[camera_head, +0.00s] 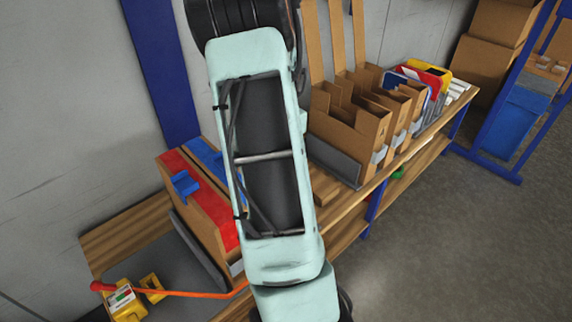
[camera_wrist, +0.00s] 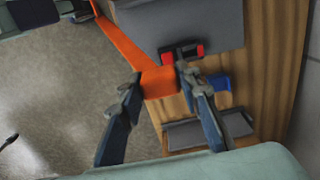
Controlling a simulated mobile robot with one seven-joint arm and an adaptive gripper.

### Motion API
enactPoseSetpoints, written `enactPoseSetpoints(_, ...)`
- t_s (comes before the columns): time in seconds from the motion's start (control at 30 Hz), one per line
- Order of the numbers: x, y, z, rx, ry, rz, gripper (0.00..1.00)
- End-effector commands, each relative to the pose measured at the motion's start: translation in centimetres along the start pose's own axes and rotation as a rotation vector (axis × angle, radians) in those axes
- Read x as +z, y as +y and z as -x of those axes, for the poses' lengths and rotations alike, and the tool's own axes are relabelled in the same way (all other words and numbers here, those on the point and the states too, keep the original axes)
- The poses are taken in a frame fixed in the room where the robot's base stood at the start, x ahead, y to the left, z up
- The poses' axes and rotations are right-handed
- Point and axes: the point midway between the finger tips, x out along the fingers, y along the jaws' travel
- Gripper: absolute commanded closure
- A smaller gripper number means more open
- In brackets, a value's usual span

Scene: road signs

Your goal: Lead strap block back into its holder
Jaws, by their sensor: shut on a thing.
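In the wrist view the orange strap block (camera_wrist: 160,82) sits between the fingertips of my gripper (camera_wrist: 160,84), which is shut on it. An orange strap (camera_wrist: 122,42) runs from the block up and to the left. The strap also shows in the head view (camera_head: 190,294), running from a yellow device (camera_head: 127,302) to behind my arm. My gripper and the block are hidden in the head view. A black fitting with red ends (camera_wrist: 183,50) is just beyond the block, and a grey bracket (camera_wrist: 210,129) is below right; I cannot tell which is the holder.
A wooden bench (camera_wrist: 258,85) lies on the right in the wrist view, with a blue piece (camera_wrist: 219,83) near the fingers. A large grey surface (camera_wrist: 195,22) is beyond them. In the head view, cardboard dividers (camera_head: 347,125) and a red-topped box (camera_head: 200,195) stand along the bench.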

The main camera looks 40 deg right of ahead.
Motion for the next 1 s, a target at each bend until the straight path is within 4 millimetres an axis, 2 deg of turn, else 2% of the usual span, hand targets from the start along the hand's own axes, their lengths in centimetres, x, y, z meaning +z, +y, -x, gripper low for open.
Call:
enactPoseSetpoints(0.03, 0.0, -0.1, 1.3, -0.002, 0.002, 0.001, 0.84)
enactPoseSetpoints(1.0, 1.2, -0.1, 14.8, -0.002, 0.001, 0.001, 0.84)
